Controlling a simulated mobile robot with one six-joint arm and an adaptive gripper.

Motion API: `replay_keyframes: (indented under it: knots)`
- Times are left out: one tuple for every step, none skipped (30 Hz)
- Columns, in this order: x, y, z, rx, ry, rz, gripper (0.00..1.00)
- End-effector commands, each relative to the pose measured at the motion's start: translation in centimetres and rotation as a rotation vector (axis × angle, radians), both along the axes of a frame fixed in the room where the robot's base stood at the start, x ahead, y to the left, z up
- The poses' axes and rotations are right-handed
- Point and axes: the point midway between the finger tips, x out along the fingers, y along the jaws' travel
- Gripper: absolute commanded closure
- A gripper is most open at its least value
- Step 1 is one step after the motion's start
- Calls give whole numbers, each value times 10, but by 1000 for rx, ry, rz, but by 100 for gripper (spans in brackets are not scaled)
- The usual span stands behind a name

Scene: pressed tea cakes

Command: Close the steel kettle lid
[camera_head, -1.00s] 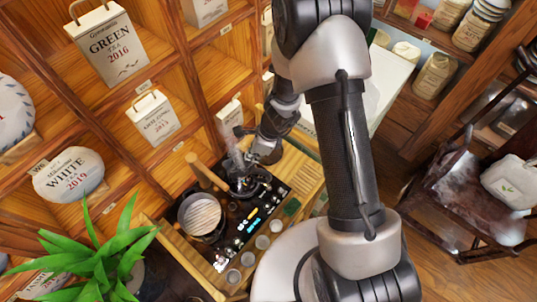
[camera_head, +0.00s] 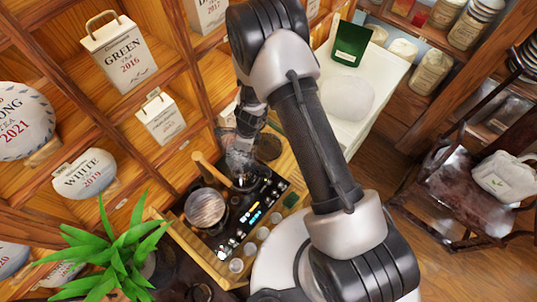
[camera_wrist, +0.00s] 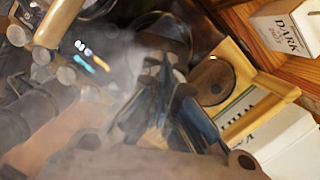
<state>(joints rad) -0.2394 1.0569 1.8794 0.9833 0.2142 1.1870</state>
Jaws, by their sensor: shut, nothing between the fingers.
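The steel kettle (camera_head: 243,182) stands on the dark panel of the tea stand, partly covered by my arm and by haze that looks like steam. A dark round vessel, probably the kettle, shows at the top of the wrist view (camera_wrist: 165,35). I cannot make out whether its lid is raised or down. My gripper (camera_wrist: 162,78) is shut and empty, with its fingers pointing toward that vessel through the haze. In the head view my gripper (camera_head: 240,150) is close above the kettle, its fingertips hard to separate from it; contact cannot be told.
A round pot (camera_head: 206,209) with a wooden handle stands left of the kettle. Several small cups (camera_head: 263,233) line the front edge. A dark round disc (camera_wrist: 213,80) lies on the wooden end. Tea shelves rise behind; a plant (camera_head: 108,250) is at lower left.

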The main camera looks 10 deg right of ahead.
Motion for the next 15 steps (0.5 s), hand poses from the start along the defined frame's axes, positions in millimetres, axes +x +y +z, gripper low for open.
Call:
replay_keyframes:
  knots:
    - [1,3,-3,0,2,1,100]
    - [1,5,-4,0,2,1,100]
    - [2,7,-6,-1,1,2,100]
    - [3,9,-7,0,1,1,100]
    - [4,11,-8,0,1,1,100]
    - [4,13,-10,1,2,0,100]
    - [5,14,-11,1,2,1,100]
    - [5,15,-13,0,1,1,100]
    - [6,17,-14,1,2,1,100]
    - [6,18,-15,0,2,0,100]
    - [7,19,-16,-1,1,0,100]
    - [7,20,-17,0,1,0,100]
    - [8,21,-18,0,1,0,100]
    - [8,22,-19,0,1,0,100]
    - [9,23,-20,0,1,0,100]
